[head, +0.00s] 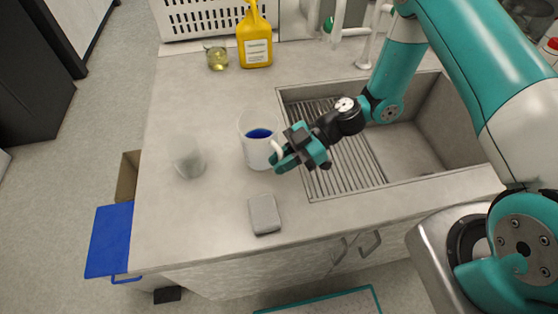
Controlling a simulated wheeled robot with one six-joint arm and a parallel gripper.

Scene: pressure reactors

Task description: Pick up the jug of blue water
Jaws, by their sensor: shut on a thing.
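The jug of blue water (258,150) is a clear, whitish jug with dark blue liquid inside. It stands upright on the grey counter, just left of the sink, with its pale handle on the right side. My gripper (279,157) reaches in from the right and is shut on the jug's handle. The fingers hide part of the handle. I cannot tell whether the jug's base is lifted off the counter.
An empty clear beaker (188,160) stands left of the jug. A grey block (264,214) lies in front. A yellow bottle (255,42) and a small glass of yellowish liquid (217,58) stand behind. The sink (420,140) with its ribbed drainer is on the right.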

